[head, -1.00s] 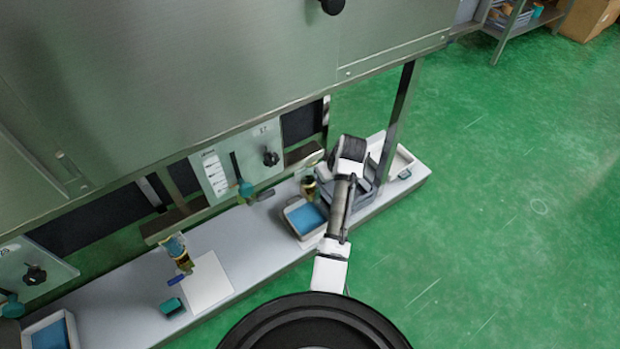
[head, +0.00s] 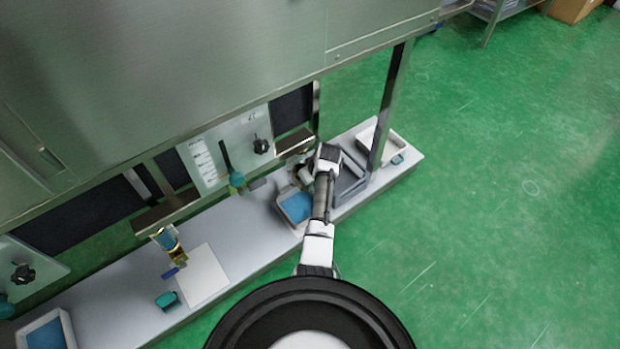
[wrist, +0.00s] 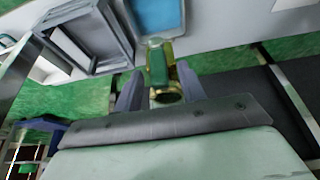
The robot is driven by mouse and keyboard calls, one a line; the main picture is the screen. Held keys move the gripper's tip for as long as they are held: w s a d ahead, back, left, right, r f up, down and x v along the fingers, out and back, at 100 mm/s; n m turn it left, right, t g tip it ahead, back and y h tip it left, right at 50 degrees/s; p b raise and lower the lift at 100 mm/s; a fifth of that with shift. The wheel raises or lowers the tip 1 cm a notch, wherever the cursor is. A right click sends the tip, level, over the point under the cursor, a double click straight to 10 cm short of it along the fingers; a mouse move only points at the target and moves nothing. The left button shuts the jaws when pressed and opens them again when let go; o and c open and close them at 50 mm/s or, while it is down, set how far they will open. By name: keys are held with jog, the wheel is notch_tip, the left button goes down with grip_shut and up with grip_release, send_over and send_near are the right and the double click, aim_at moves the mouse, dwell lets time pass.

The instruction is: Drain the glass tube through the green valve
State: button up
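The green valve (wrist: 158,66) shows in the wrist view as a green handle on a brass body with a dark round opening. My gripper (wrist: 158,82) has its two bluish fingers spread on either side of the valve. I cannot tell whether either finger touches it. In the head view my gripper (head: 301,176) is at the right-hand panel, above the blue-bottomed tray, and my arm hides most of the valve there. The glass tube cannot be made out clearly in either view.
A blue-bottomed tray (head: 283,207) and a grey crate (head: 349,190) stand close to my gripper. A steel post (head: 391,105) rises to the right. The steel cabinet (head: 200,60) overhangs the bench (head: 250,240). A white sheet (head: 203,277) and a small teal box (head: 167,301) lie left.

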jog(key=shift+f, duration=0.2)
grip_shut()
